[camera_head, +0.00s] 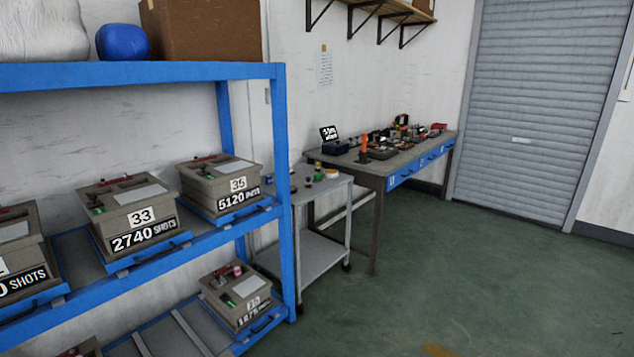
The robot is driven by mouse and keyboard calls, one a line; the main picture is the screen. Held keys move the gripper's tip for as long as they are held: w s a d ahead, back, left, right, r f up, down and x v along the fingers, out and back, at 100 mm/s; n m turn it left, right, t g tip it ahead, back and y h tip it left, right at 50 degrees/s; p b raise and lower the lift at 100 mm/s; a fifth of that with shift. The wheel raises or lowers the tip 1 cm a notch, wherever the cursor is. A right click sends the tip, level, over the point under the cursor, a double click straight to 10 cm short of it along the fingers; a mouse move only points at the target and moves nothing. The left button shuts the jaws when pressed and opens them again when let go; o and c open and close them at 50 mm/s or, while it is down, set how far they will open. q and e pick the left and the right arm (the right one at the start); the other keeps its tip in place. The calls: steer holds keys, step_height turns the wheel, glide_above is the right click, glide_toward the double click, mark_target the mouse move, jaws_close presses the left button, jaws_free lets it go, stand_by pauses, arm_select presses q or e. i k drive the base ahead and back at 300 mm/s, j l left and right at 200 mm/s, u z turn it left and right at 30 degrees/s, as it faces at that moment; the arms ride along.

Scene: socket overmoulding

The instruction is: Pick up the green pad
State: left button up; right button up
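No green pad can be made out for certain. Small green items lie on the lids of the grey boxes: one on box 33 (97,205), one on box 35 (207,172). A grey box on the lower shelf (237,297) also has a green item on its lid. A small green and yellow item (318,174) stands on the grey cart (335,184). These are too small to tell their exact shape. Neither of my grippers is in view.
A blue shelf rack (283,180) stands at the left with several grey boxes on blue trays. A workbench (398,163) cluttered with tools stands along the back wall. A grey roller door (520,110) is at the right. The green floor (470,280) in front is clear.

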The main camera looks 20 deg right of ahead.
mark_target(318, 177)
steer(key=i+l+z, duration=0.5)
steer(key=i, duration=0.2)
steer(key=i+l+z, duration=0.35)
steer(key=i, duration=0.5)
steer(key=i+z, duration=0.3)
steer(key=i, duration=0.5)
steer(key=i+l+u, duration=0.1)
steer(key=i+u, duration=0.35)
steer(key=i+l+u, duration=0.2)
steer(key=i+u, duration=0.2)
steer(key=i+l+u, duration=0.25)
steer(key=u, duration=0.2)
